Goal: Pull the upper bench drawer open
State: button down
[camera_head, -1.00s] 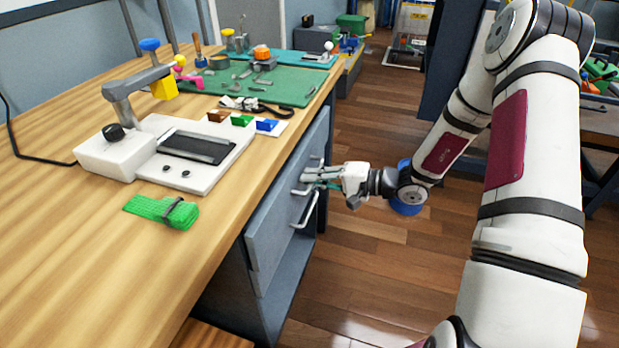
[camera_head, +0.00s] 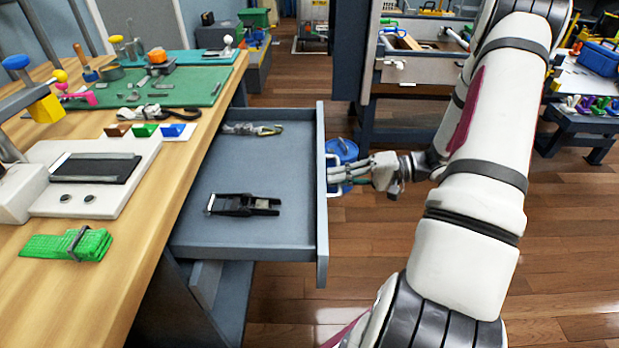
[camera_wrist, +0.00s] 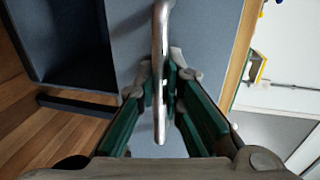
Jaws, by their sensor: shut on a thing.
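The upper bench drawer (camera_head: 245,238) stands pulled far out from under the wooden bench top, its inside in plain view. A black strap buckle or clamp (camera_head: 243,205) and a small strap bundle (camera_head: 252,129) lie on its floor. My gripper (camera_head: 338,172) is at the outer side of the drawer front, shut on the handle. In the wrist view the metal bar handle (camera_wrist: 160,70) runs between the two green-padded fingers (camera_wrist: 161,95). In the head view, part of the handle is hidden by the fingers.
The bench top (camera_head: 130,240) carries a white device (camera_head: 95,180), a green rolled strap (camera_head: 67,245) and a green mat (camera_head: 160,93). Wooden floor is clear at front right.

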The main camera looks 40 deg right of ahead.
jog(key=shift+f+v, duration=0.25)
jog(key=shift+v, duration=0.9)
jog(key=shift+f+v, duration=0.2)
jog(key=shift+v, duration=0.95)
jog(key=shift+d+f, duration=0.1)
jog(key=c, duration=2)
grip_release()
jog(key=shift+o, duration=0.2)
jog(key=v, duration=1.2)
